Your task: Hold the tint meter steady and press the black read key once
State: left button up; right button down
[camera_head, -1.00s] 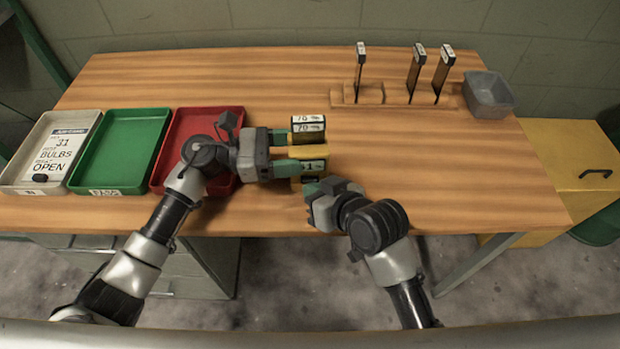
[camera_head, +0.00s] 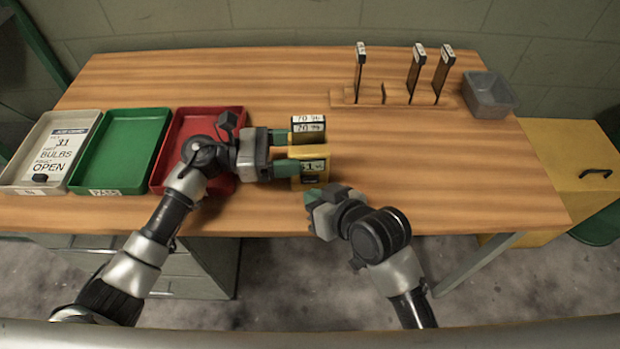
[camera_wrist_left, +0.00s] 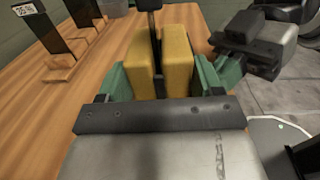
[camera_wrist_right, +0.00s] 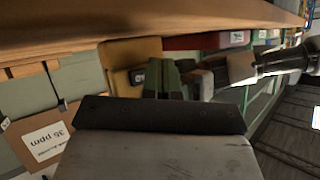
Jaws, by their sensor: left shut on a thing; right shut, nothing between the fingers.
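The yellow tint meter (camera_head: 314,152) stands near the table's front edge. Its front carries a pale readout (camera_head: 313,166), digits too small to read surely. A dark patch below may be the read key (camera_head: 313,179). My left gripper (camera_head: 290,153) is shut on the meter from the left; the left wrist view shows its two yellow halves (camera_wrist_left: 178,60) between green fingers. My right gripper (camera_head: 313,196) is shut and empty just in front of the meter; contact is unclear. It also shows in the right wrist view (camera_wrist_right: 165,78).
A white tray (camera_head: 22,178), a green tray (camera_head: 122,150) and a red tray (camera_head: 167,150) lie at left. A wooden rack (camera_head: 345,97) with several tagged dark strips and a grey bin (camera_head: 489,95) stand at back right.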

jog(key=s, duration=0.5)
jog(key=shift+d, duration=0.15)
dwell(0.7)
pick_arm(q)
jog(key=o, duration=0.8)
jog(key=shift+o, duration=0.2)
jog(key=shift+a, duration=0.1)
